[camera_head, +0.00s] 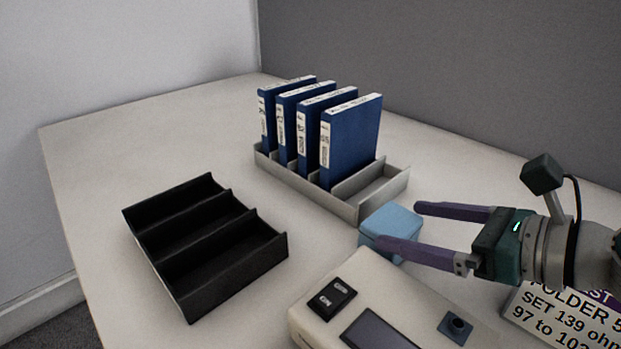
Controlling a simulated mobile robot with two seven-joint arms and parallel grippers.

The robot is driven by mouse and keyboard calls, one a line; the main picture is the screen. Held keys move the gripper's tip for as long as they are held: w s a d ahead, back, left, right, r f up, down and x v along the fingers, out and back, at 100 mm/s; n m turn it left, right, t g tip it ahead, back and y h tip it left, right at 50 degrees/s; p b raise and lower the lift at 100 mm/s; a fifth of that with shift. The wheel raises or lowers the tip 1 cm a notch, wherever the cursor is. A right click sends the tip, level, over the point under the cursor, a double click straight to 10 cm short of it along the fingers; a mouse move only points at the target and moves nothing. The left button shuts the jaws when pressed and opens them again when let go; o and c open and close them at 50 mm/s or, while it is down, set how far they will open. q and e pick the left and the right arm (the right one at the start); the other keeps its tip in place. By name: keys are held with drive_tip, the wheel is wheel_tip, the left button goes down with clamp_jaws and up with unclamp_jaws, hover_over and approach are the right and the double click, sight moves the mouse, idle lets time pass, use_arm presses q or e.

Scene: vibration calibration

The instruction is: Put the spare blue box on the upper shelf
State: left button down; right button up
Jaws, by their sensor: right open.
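A light blue box (393,220) with rounded edges sits on the table, just behind a beige device and by the near right corner of the grey rack. My right gripper (396,226) comes in from the right. Its two purple fingers are spread, with the fingertips at the box's right side, one towards its back edge and one across its front. The near finger hides part of the box. I cannot tell whether the fingers touch it. My left gripper is not in view. No upper shelf shows in this view.
A grey rack (345,208) holds several dark blue binders (350,140) upright; its right end slot is empty. A black tray (279,247) with empty compartments lies left. The beige device (375,283) with switch and screen stands in front. A printed sign (565,318) lies lower right.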

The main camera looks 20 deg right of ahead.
sight(398, 223)
drive_tip(key=x, duration=0.4)
drive_tip(key=shift+b, duration=0.3)
drive_tip(key=shift+s, duration=0.1)
drive_tip(key=c, duration=1.4)
